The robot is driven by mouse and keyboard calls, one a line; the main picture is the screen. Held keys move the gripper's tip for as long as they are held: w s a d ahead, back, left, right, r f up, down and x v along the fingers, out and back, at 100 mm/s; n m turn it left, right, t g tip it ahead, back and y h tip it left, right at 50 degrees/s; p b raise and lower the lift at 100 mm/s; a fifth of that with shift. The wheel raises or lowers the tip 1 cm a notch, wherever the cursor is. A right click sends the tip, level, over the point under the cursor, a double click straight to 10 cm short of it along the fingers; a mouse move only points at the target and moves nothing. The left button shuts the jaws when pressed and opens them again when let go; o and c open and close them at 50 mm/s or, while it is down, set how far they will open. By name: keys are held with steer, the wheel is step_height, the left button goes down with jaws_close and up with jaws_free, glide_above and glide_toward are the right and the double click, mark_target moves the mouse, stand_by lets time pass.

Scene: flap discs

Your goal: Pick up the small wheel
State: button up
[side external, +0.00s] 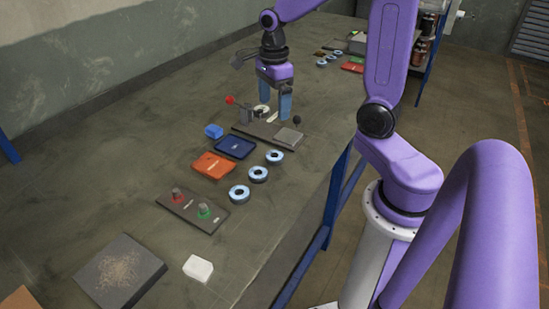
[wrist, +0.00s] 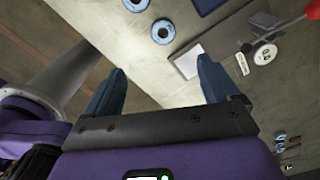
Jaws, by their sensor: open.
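Three small blue ring-shaped wheels lie flat on the table in a row: a near one (side external: 239,194), a middle one (side external: 258,174) and a far one (side external: 274,156). They look alike in size. The wrist view shows two such wheels, one whole (wrist: 163,31) and one cut by the top edge (wrist: 136,4). My gripper (side external: 278,112) is open and empty, with its blue fingers pointing down above the table, beyond the row of wheels. In the wrist view the fingers (wrist: 162,66) are wide apart, with bare table and part of a light square pad between them.
A fixture plate (side external: 258,133) with a red-knobbed lever (side external: 229,100) and a square pad (side external: 288,138) stands near my gripper. A dark blue tray (side external: 236,147), orange tray (side external: 212,166), button panel (side external: 190,210) and white block (side external: 198,268) lie nearer. More rings (side external: 322,62) lie far back.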

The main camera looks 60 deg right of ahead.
glide_above(274, 151)
steer(key=s+a, duration=0.1)
steer(key=a, duration=0.1)
steer(key=f, duration=1.1)
steer(key=shift+s+a+f, duration=0.1)
steer(key=shift+s+f, duration=0.05)
steer(key=shift+s, duration=0.05)
steer(key=shift+w+d+f, duration=0.1)
steer(key=shift+d+f, duration=0.1)
steer(key=shift+f, duration=0.9)
steer(key=shift+d+f, duration=0.15)
steer(key=shift+f, duration=1.7)
steer(key=shift+c, duration=0.3)
steer(key=c, duration=1.1)
steer(key=shift+c, duration=0.2)
steer(key=shift+r, duration=0.15)
